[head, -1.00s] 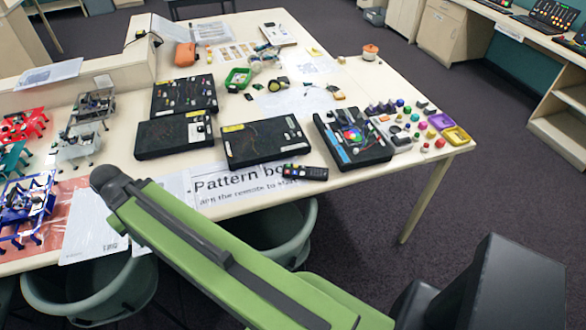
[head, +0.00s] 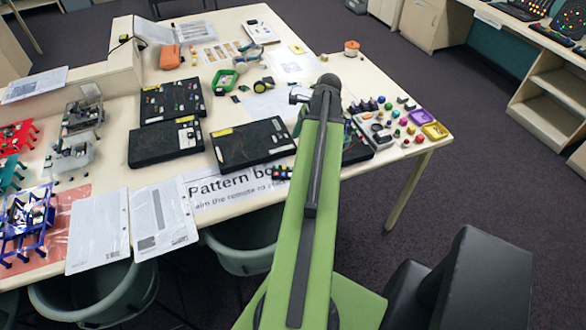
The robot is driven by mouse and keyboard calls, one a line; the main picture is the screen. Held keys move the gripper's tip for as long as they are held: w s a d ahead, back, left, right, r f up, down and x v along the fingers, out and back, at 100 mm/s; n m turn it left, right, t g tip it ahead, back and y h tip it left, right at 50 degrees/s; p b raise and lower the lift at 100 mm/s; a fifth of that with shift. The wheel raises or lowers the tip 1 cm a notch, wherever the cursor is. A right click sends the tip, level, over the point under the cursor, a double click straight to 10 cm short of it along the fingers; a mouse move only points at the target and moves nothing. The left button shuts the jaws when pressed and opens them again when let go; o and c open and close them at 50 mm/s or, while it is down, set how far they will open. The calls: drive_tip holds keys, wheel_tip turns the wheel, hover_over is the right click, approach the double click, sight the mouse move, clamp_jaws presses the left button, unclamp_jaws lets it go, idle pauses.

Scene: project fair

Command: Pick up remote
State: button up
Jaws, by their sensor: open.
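The remote (head: 282,173) is a small dark handset with coloured buttons. It lies on the white "Pattern bo..." sign (head: 232,188) near the table's front edge, and my green arm hides its right end. My gripper (head: 299,97) shows only as a small dark part at the far end of the arm, open, with its fingers hard to make out. In the picture it is above and slightly right of the remote, apart from it, with nothing seen in it.
Black boards, one of them (head: 255,144) just behind the remote, cover the middle of the table (head: 250,95). Coloured knobs and a yellow tray (head: 435,131) stand at the right. Green chairs (head: 245,245) are tucked along the front edge.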

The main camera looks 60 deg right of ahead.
drive_tip(key=s+d+r+m, duration=0.1)
drive_tip(key=s+d+m, duration=0.2)
drive_tip(key=s, duration=0.2)
drive_tip(key=b, duration=1.1)
approach(280, 170)
drive_tip(key=shift+t, duration=0.3)
drive_tip(key=s+f, duration=0.1)
drive_tip(key=s+d+f, duration=0.1)
drive_tip(key=s, duration=0.1)
drive_tip(key=s+d+f, duration=0.1)
drive_tip(key=shift+s+f, duration=0.35)
drive_tip(key=shift+s, duration=0.05)
drive_tip(key=shift+w+r, duration=0.1)
drive_tip(key=b+x, duration=0.5)
drive_tip(key=shift+w+a, duration=0.1)
drive_tip(key=shift+a, duration=0.15)
clamp_jaws()
